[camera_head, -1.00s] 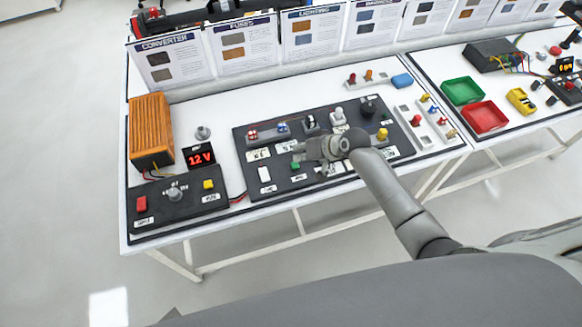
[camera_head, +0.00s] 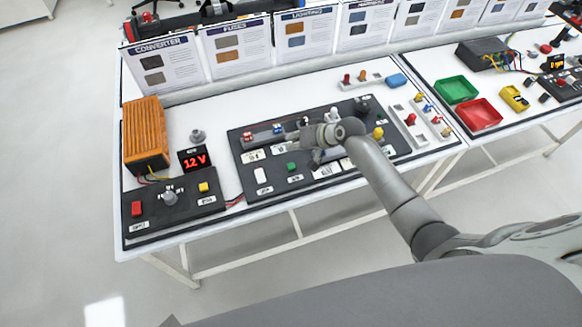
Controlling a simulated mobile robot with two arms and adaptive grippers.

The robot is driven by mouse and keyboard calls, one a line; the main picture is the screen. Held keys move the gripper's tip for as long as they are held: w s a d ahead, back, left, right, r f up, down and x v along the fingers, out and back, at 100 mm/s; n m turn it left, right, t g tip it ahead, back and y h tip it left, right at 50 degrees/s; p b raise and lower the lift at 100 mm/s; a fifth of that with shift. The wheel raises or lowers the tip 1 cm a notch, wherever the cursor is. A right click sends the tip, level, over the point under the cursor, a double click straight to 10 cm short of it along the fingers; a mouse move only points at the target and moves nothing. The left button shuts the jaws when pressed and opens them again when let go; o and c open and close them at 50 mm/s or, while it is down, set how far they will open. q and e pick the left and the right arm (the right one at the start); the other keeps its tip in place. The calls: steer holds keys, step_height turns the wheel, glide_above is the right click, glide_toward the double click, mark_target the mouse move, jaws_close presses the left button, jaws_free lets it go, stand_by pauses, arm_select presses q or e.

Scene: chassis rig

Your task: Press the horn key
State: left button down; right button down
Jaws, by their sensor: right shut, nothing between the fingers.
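My right gripper (camera_head: 296,135) is shut and empty. It reaches in over the large black control panel (camera_head: 247,188), with its tip near the back row of switches. The panel carries a white key (camera_head: 260,175), a green key (camera_head: 292,167) and a yellow key (camera_head: 378,132), each near a small label. The labels are too small to read, so I cannot tell which key is the horn. The gripper and wrist hide part of the panel's middle. The green key is in clear view in front of the gripper, apart from it. My left gripper is not in view.
A smaller black panel (camera_head: 185,212) with a red button (camera_head: 136,208) and a yellow button (camera_head: 203,187) lies at left. Behind it are a 12 V display (camera_head: 194,159) and an orange converter (camera_head: 146,133). Red (camera_head: 478,114) and green (camera_head: 456,90) trays sit right.

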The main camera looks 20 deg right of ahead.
steer(key=b, duration=0.5)
glide_above(293, 164)
step_height(293, 164, down, 6)
steer(key=shift+w+r, duration=0.1)
steer(key=shift+f+b, duration=0.3)
steer(key=shift+f, duration=0.4)
steer(key=shift+f, duration=0.1)
stand_by(0.3)
steer(key=shift+f, duration=0.3)
steer(key=shift+f+b, duration=0.45)
steer(key=shift+b, duration=0.15)
stand_by(0.6)
steer(key=shift+r, duration=0.1)
steer(key=shift+r+p, duration=0.8)
steer(key=shift+p, duration=0.15)
